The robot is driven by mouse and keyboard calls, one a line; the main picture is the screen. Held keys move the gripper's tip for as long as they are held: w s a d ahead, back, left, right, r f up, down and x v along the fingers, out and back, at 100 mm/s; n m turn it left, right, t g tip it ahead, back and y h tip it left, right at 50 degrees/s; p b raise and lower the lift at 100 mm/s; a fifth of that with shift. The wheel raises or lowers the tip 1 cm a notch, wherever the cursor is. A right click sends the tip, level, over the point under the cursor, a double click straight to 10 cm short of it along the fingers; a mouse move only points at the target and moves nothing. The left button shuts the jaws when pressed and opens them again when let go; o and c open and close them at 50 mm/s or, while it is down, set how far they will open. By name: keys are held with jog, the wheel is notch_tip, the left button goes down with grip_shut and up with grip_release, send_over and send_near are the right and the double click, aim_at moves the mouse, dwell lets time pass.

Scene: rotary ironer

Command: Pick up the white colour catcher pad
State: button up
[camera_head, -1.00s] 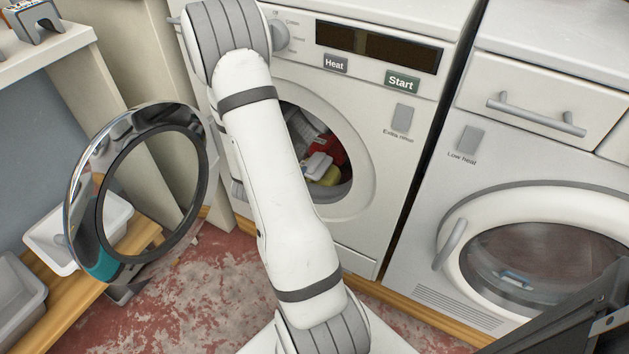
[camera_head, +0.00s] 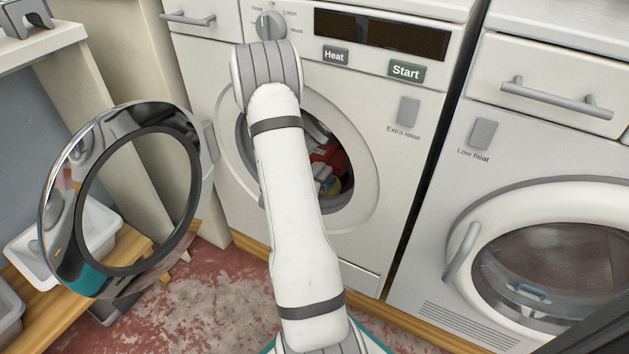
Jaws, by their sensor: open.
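The washing machine's round door opening (camera_head: 365,205) is partly covered by my arm, which crosses the middle of the view. Inside the drum, a small pale grey shape (camera_head: 323,172) lies where the white pad showed earlier, between red cloth and a yellow item. It is shaded, and I cannot tell whether it is the pad alone or partly something in front of it. The red cloth (camera_head: 334,157) is just above it, and the yellow item (camera_head: 333,187) just below. I cannot make out my gripper; the arm hides the left of the opening.
The chrome-rimmed round door (camera_head: 188,200) stands open at the left. White tubs (camera_head: 40,265) sit on a wooden shelf behind it. A second machine (camera_head: 480,230) with a closed door stands at the right. Red worn floor (camera_head: 190,310) is clear in front.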

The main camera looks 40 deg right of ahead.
jog(key=shift+c, duration=0.4)
jog(key=c, duration=1.1)
jog(key=shift+o, duration=0.2)
jog(key=shift+r, duration=0.1)
